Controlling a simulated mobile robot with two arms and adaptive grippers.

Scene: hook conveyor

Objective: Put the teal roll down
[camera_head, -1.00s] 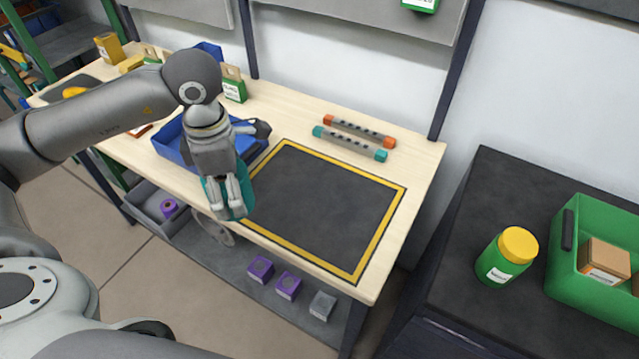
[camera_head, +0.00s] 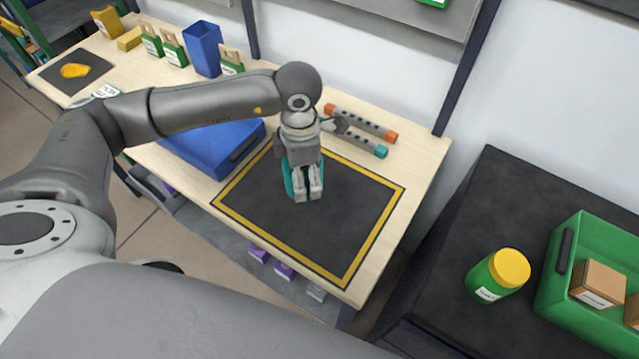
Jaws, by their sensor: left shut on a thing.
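My left gripper (camera_head: 309,196) is over the upper left part of the dark mat (camera_head: 345,230) with a yellow border on the wooden table. I cannot tell whether the roll touches the mat. My right gripper is not in view.
A blue tray (camera_head: 215,150) stands left of the mat. An orange-ended bar (camera_head: 362,122) and a teal-ended bar (camera_head: 365,144) lie behind it. A yellow-lidded green jar (camera_head: 497,276) and a green crate (camera_head: 560,300) stand on the dark cabinet at right. Most of the mat is clear.

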